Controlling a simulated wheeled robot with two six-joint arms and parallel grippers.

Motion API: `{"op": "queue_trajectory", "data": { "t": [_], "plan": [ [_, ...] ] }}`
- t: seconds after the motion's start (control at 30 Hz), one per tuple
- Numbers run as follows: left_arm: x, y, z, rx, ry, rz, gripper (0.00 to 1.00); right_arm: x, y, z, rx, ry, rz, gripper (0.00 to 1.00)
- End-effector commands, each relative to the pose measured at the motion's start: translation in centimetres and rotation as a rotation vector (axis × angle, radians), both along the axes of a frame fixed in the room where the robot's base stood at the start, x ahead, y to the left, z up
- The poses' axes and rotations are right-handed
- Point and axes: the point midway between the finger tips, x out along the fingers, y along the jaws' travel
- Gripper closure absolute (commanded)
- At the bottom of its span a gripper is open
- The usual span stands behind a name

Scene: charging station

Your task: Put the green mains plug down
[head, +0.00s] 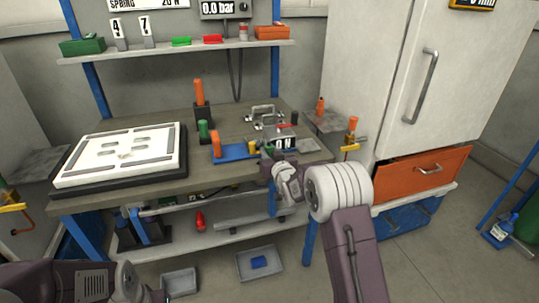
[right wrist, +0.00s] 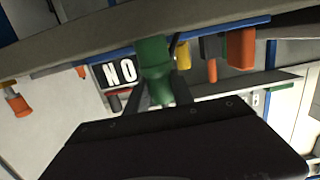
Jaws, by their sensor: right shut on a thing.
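My right gripper (head: 268,158) is over the front edge of the workbench (head: 180,190), beside the yellow end of a blue fixture. In the right wrist view the gripper (right wrist: 160,92) is shut on the green mains plug (right wrist: 154,56), which sits between its two fingers. In the head view the gripper hides the held plug. I cannot tell whether the plug touches the bench or the fixture. My left arm shows at the lower left of the head view; its fingers are not visible.
The blue fixture (head: 237,152) has an orange block at its left end. A white panel (head: 120,155) fills the left bench.

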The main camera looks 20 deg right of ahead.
Motion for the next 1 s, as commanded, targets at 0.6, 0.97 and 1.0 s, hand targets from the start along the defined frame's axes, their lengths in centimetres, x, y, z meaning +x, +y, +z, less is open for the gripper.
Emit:
{"op": "queue_trajectory", "data": {
  "t": [0.6, 0.97, 1.0],
  "plan": [
    [0.0, 0.0, -0.3, 0.000, 0.000, 0.000, 0.64, 0.0, 0.0, -0.1, -0.001, -0.002, 0.000, 0.50],
    [0.0, 0.0, 0.4, 0.000, 0.000, 0.000, 0.64, -3.4, -0.1, 0.8, 0.000, -0.002, 0.000, 0.50],
    [0.0, 0.0, 0.4, 0.000, 0.000, 0.000, 0.64, -4.4, -0.2, 0.9, -0.001, -0.001, -0.001, 0.50]
  ]
}}
